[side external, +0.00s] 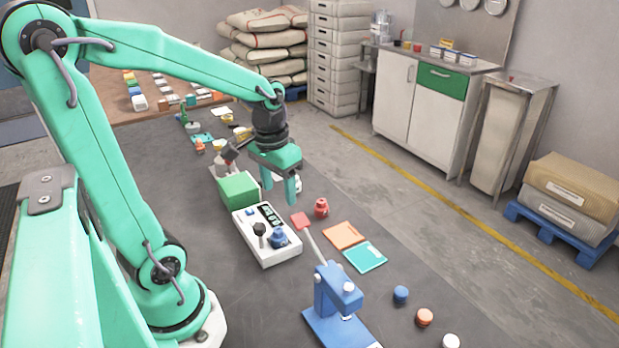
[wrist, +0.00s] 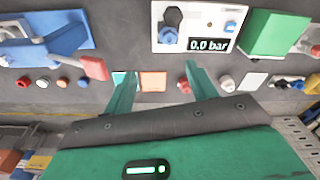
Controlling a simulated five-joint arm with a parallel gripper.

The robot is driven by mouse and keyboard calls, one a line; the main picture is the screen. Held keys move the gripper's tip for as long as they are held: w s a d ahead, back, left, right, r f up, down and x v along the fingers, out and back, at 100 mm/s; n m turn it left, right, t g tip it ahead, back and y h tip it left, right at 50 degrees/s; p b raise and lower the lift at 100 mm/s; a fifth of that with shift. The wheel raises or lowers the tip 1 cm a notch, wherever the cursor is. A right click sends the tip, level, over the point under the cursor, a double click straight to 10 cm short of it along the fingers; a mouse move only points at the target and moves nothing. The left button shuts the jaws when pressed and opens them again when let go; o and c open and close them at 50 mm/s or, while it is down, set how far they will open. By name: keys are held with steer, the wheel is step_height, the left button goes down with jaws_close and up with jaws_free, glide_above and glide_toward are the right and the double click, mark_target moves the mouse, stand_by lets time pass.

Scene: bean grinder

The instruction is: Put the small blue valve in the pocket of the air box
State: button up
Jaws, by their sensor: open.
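The air box (side external: 262,250) is a white box with a dark display, a black knob and a green block behind it; its display reads 0.0 bar in the wrist view (wrist: 228,18). A small blue valve (side external: 278,238) stands upright at the box's near end, beside the black knob; it also shows in the wrist view (wrist: 168,38). I cannot tell whether it sits in a pocket. My gripper (side external: 281,194) is open and empty, above the bench and beyond the box. In the wrist view its fingertips (wrist: 160,68) point toward the box, apart from the valve.
A red valve (side external: 321,208) stands right of my gripper. Orange (side external: 343,235) and teal (side external: 365,256) cards lie nearby. A blue lever press (side external: 338,300) stands in front, with blue (side external: 400,294), orange (side external: 424,317) and white (side external: 450,341) round pieces to its right.

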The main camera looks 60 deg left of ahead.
steer(key=s+d+r+m+t, duration=0.2)
steer(key=s+d+r+t, duration=0.2)
steer(key=d+r, duration=0.2)
steer(key=shift+s+d+r+m+t, duration=0.15)
steer(key=shift+d+r+m+t, duration=0.2)
steer(key=shift+d, duration=1)
